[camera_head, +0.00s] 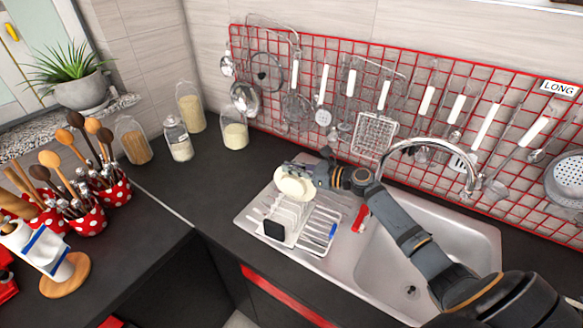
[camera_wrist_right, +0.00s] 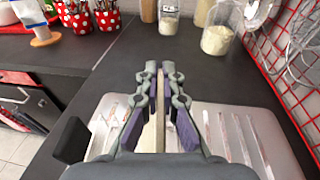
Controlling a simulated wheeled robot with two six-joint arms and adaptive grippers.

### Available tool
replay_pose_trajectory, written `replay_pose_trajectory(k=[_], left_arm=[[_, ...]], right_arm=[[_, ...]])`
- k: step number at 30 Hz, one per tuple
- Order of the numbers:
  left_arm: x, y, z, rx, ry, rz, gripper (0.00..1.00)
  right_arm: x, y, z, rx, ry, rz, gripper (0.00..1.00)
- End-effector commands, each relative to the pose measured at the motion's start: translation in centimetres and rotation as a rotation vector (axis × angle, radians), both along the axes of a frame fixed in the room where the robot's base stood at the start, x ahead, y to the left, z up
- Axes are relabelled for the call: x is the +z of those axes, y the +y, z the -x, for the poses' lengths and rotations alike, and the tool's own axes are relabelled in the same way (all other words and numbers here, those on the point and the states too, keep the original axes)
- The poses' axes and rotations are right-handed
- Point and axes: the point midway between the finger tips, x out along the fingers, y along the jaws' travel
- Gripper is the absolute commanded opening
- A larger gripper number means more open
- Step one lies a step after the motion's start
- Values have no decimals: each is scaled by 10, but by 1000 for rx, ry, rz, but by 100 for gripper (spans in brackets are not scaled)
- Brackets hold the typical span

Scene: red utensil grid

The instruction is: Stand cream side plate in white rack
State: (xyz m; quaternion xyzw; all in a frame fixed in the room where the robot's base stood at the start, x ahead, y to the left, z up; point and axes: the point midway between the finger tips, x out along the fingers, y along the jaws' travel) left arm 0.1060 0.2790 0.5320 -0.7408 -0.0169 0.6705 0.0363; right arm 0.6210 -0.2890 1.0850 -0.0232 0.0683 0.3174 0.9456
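The cream side plate (camera_head: 293,187) stands on edge, somewhat tilted, at the back of the white rack (camera_head: 318,235). Whether its lower edge is seated in the wires cannot be told. My right gripper (camera_head: 314,176) is at the plate's upper right side. In the right wrist view, the plate (camera_wrist_right: 160,118) shows edge-on as a thin pale strip between the two fingers (camera_wrist_right: 161,75), which close in on both its sides. My left gripper is not in view.
The rack stands on the sink's drainboard with a black holder (camera_head: 274,230) at its front. The basin (camera_head: 400,260) and curved tap (camera_head: 428,146) are to the right. A red utensil grid (camera_head: 420,90) rises behind. Glass jars (camera_head: 178,138) stand left on the dark counter.

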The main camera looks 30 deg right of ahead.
Motion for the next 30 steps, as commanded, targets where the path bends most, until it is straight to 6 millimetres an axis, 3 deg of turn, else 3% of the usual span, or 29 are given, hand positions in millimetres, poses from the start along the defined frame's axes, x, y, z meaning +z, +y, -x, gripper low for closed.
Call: replay_pose_trajectory(k=[30], left_arm=[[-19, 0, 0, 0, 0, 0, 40]], right_arm=[[-26, 0, 0, 1, -2, -1, 0]])
